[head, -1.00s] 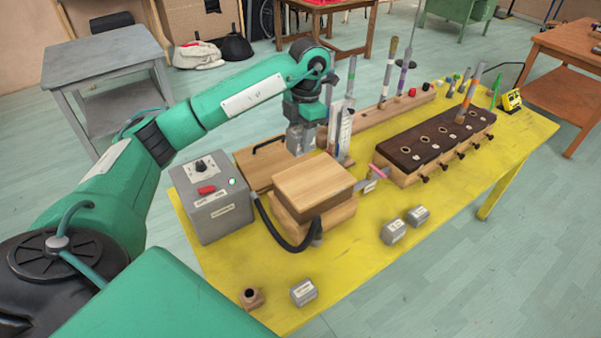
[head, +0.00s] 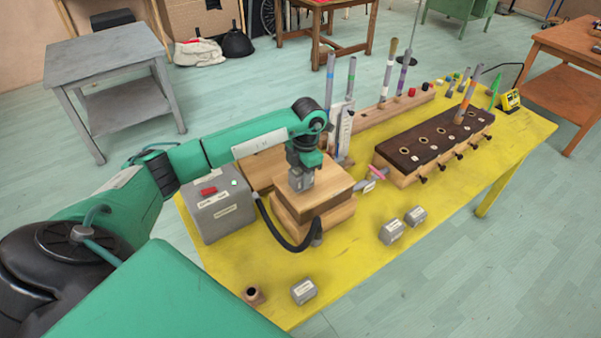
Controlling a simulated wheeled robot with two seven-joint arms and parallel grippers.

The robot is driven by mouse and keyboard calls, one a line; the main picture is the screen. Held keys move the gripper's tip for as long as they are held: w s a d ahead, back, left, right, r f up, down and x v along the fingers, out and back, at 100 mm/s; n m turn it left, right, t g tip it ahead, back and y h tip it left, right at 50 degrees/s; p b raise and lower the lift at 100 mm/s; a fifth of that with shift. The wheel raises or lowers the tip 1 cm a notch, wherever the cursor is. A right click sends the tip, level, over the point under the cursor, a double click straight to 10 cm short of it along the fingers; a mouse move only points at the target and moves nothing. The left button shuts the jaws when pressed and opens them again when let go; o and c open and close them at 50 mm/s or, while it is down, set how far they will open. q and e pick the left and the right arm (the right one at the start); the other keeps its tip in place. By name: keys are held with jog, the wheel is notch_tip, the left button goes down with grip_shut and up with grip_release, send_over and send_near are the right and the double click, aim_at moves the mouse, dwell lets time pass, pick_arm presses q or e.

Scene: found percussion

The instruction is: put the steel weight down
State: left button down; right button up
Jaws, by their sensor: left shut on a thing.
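My left gripper (head: 302,172) is over the top of the wooden box (head: 332,192), near the middle of the table. It is shut on a grey steel weight (head: 302,183), which the fingers partly hide. The weight is at or just above the box's wooden top; I cannot tell whether it touches. Other grey weights stand on the yellow table: a pair (head: 391,231) to the right of the box, and one (head: 304,291) near the front edge. My right gripper is not in view.
A grey control box (head: 218,210) with a red switch stands left of the wooden box, joined to it by a black hose (head: 283,234). Behind are upright sticks in a wooden rack (head: 402,103) and a dark-topped block (head: 432,140).

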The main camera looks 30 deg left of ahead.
pick_arm(q)
jog(key=shift+r, duration=0.1)
jog(key=shift+f, duration=0.2)
jog(key=c, duration=0.8)
grip_release()
jog(key=shift+r, duration=0.1)
jog(key=shift+r, duration=0.15)
jog(key=shift+w+r, duration=0.1)
jog(key=shift+r, duration=0.2)
jog(key=r+b, duration=0.1)
jog(key=r, duration=0.5)
jog(key=w+r+b, duration=0.1)
jog(key=r, duration=0.2)
jog(key=shift+d+r+b, duration=0.25)
jog(key=shift+r+b, duration=0.05)
jog(key=shift+r, duration=0.8)
